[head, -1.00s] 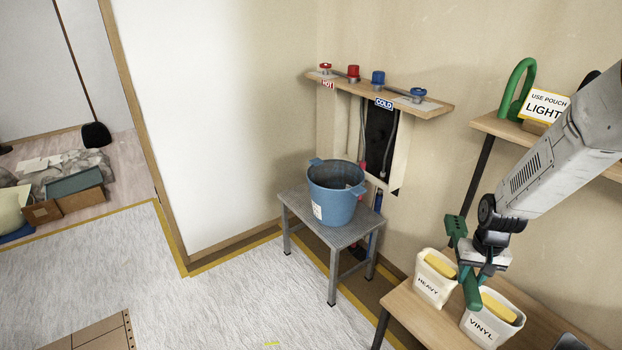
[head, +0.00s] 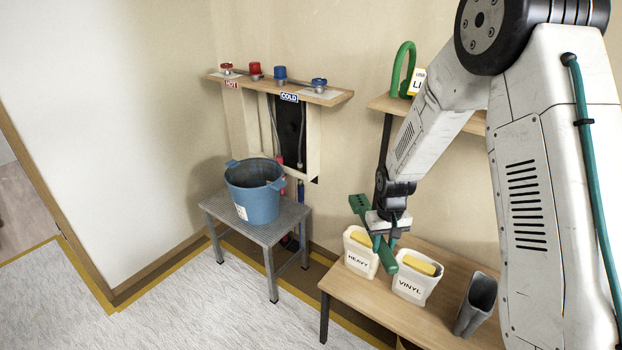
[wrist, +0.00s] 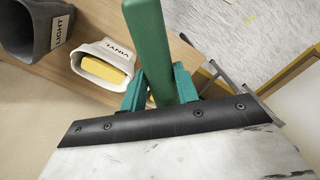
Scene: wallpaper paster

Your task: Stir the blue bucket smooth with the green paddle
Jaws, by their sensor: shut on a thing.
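The blue bucket (head: 256,194) stands upright on a small grey metal stool (head: 240,226) below the tap shelf; what is inside it cannot be made out. My gripper (head: 384,240) is shut on the green paddle (head: 362,214), to the right of the bucket and above the bench with the pouches. The paddle slants, its slotted end up and to the left, its handle end down and to the right. In the wrist view the green handle (wrist: 148,45) passes between the green fingers.
A HEAVY pouch (head: 361,256) and a VINYL pouch (head: 411,285) stand on the wooden bench (head: 440,322), with a dark grey holder (head: 475,305). The tap shelf (head: 330,98) juts out behind the bucket. A green hose loop (head: 401,65) stands on a shelf at right.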

